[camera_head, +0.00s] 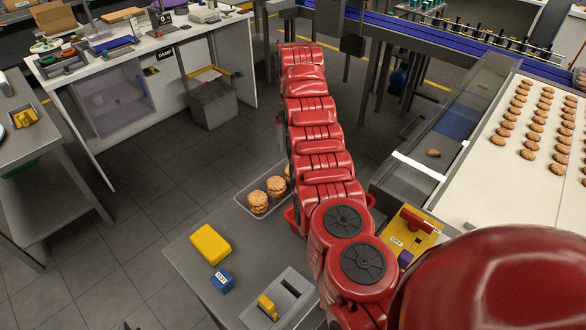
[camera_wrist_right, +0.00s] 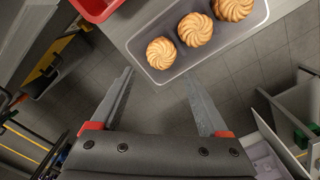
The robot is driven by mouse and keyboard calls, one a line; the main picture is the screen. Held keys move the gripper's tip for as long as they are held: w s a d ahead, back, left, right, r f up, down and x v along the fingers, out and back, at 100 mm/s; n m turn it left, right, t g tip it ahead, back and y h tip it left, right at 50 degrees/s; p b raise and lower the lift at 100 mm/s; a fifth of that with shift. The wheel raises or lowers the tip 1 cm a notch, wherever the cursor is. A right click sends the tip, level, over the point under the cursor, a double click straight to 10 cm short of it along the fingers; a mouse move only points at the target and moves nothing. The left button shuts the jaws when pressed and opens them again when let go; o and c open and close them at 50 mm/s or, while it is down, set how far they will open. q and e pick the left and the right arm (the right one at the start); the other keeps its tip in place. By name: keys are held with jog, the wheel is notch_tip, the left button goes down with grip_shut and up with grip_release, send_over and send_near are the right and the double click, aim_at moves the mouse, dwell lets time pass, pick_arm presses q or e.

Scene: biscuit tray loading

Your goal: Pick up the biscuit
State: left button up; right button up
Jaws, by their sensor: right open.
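Biscuits stand in stacks in a clear tray (camera_head: 243,203) at the table's far edge; the nearest stack (camera_head: 258,202) shows in full, others partly behind my arm. In the right wrist view the tray (camera_wrist_right: 205,57) holds a row of round swirled biscuits (camera_wrist_right: 165,53). A single biscuit (camera_head: 433,153) lies on the chute beside the conveyor. My right gripper (camera_wrist_right: 158,76) is open and empty, its fingertips near the tray's corner in that view, with floor between the fingers. My arm hides it in the head view. My left gripper is not in view.
The white conveyor (camera_head: 493,187) carries rows of biscuits at right. A yellow block (camera_head: 210,244), a blue box (camera_head: 222,281) and a grey device (camera_head: 290,288) sit on the near table. A red container (camera_wrist_right: 97,6) stands beside the tray. Open floor lies left.

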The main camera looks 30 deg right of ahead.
notch_tip(320, 180, down, 3)
jog(key=shift+r, duration=0.1)
jog(key=shift+f+p, duration=0.45)
jog(key=shift+p, duration=0.1)
jog(key=f, duration=0.1)
jog(key=f+p, duration=0.2)
jog(key=f, duration=0.1)
jog(key=shift+w, duration=0.25)
jog(key=shift+w+f, duration=0.1)
jog(key=shift+f, duration=0.3)
jog(key=c, duration=0.5)
